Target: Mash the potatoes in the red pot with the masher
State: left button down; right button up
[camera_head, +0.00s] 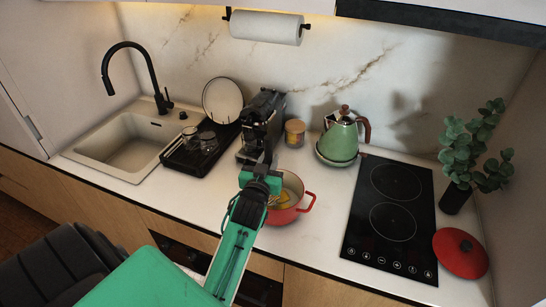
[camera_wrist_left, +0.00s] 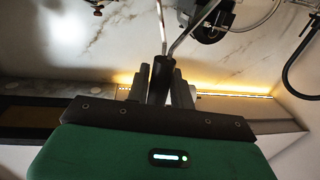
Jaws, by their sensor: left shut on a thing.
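The red pot (camera_head: 292,214) stands on the counter in the head view, with its handle out to the right. Yellow potato (camera_head: 283,197) shows inside it, partly covered by my arm. My left gripper (camera_head: 262,163) is over the pot's left rear side. In the left wrist view my left gripper (camera_wrist_left: 158,88) is shut on the black handle of the masher (camera_wrist_left: 161,72). Two metal rods run from the handle out of that picture. The masher's mashing end is not visible, and I cannot tell whether it touches the potatoes. My right gripper is not in view.
A black coffee machine (camera_head: 262,118) stands close behind my gripper. A green kettle (camera_head: 340,141), a black cooktop (camera_head: 422,215) and a red lid (camera_head: 461,255) are to the right. A dish rack (camera_head: 181,163) and sink (camera_head: 126,155) are left. Counter between pot and cooktop is clear.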

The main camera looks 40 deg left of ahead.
pick_arm(q)
jog(key=shift+f, duration=0.15)
dwell(0.4)
jog(key=shift+f+b, duration=1.25)
jog(key=shift+f, duration=0.4)
jog(key=shift+r+p, duration=1.9)
jog(key=shift+f, duration=0.1)
jog(key=shift+w+d, duration=0.25)
jog(key=shift+d, duration=0.8)
jog(key=shift+w+d, duration=0.25)
jog(key=shift+d, duration=0.75)
jog(key=shift+b, duration=0.3)
notch_tip(320, 180, down, 4)
jog(key=shift+d+r+b, duration=0.1)
jog(key=shift+b, duration=1)
